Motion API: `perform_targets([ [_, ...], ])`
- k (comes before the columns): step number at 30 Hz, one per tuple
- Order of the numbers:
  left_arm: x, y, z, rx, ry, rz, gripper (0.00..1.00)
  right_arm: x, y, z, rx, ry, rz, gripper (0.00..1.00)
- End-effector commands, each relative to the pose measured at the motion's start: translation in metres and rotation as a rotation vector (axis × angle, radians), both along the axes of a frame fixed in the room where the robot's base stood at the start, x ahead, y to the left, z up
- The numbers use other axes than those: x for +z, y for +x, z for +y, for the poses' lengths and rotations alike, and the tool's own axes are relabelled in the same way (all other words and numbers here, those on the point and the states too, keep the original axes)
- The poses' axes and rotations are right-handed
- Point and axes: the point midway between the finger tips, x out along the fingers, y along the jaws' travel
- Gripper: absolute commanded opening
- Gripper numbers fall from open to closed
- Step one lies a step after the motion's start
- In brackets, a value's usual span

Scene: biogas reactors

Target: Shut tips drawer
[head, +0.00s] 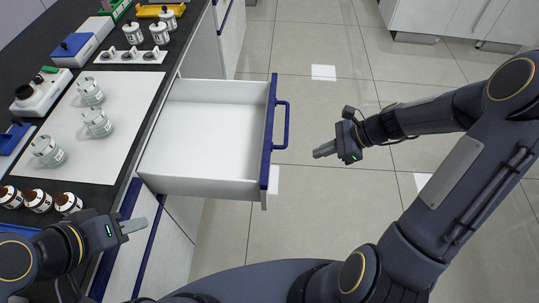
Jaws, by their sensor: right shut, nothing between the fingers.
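The drawer (205,137) is pulled out from the counter in the head view. It is white inside and looks empty, with a dark blue front (269,135) and a blue handle (286,125) facing right. My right gripper (317,152) is shut and empty over the floor, to the right of the handle and apart from it. My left gripper (140,225) is at the lower left, beside the counter edge and below the drawer's near side. Its fingertips appear together, but I cannot tell its jaw state for sure.
The dark counter (85,192) on the left bears a white mat (119,97) with glass jars (98,122), brown-capped bottles (38,200) and small devices (41,93). Other closed cabinet fronts (172,262) lie below. The tiled floor (305,205) right of the drawer is clear.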

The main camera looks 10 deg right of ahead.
Motion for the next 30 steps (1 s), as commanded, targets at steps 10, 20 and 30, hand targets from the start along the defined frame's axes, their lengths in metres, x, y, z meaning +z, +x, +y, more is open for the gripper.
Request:
perform_targets([
  [10,-0.007,0.0,0.0,0.0,0.0,0.0,0.36,-0.037,0.009,0.039,0.003,0.006,0.007,0.0],
  [20,-0.01,0.0,0.0,0.0,0.0,0.0,0.36,-0.066,0.025,0.089,0.005,0.001,0.002,0.0],
  [30,-0.009,0.0,0.0,0.0,0.0,0.0,0.36,-0.066,0.031,0.11,0.0,-0.001,0.002,0.0],
])
